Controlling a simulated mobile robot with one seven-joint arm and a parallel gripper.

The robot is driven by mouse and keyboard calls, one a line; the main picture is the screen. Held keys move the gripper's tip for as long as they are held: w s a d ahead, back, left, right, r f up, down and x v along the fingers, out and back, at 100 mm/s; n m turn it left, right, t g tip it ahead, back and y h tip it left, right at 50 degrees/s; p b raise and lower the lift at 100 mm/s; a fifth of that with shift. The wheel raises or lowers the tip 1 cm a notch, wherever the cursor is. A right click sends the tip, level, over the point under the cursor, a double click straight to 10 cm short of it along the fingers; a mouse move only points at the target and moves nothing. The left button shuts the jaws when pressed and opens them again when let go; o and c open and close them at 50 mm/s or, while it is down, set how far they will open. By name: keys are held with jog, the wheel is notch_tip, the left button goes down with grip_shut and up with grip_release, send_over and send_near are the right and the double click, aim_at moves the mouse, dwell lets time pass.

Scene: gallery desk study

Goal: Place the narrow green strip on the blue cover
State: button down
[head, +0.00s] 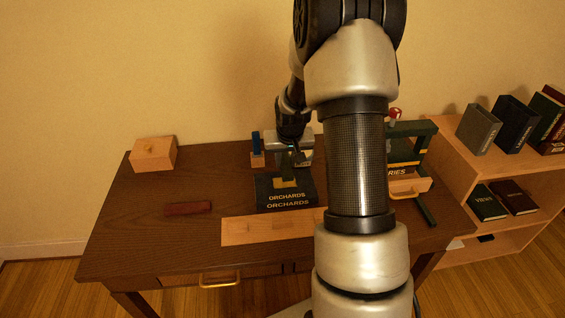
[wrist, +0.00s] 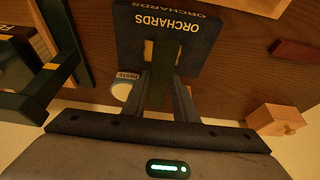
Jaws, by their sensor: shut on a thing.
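The dark blue cover (head: 268,188) lies on the desk, lettered ORCHARDS on its face and front edge, with a yellow patch on top. It also shows in the wrist view (wrist: 205,38). My gripper (head: 290,158) is above the cover's far part. In the wrist view my gripper (wrist: 160,82) is shut on the narrow dark green strip (wrist: 161,62), which stands out between the fingers over the yellow patch. I cannot tell whether the strip touches the cover.
A pale wooden board (head: 262,231) lies in front of the cover, a red-brown bar (head: 188,208) to the left. A wooden box (head: 153,154) is back left. A paste jar (wrist: 122,91) and a green frame (head: 416,140) are nearby. A bookshelf (head: 455,160) stands right.

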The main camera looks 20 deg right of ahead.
jog(key=shift+f+b, duration=1.9)
jog(key=shift+f, duration=1.4)
jog(key=shift+f+b, duration=0.45)
jog(key=shift+f, duration=0.15)
jog(key=c, duration=1.3)
grip_release()
jog(key=shift+c, duration=0.2)
jog(key=shift+r, duration=0.1)
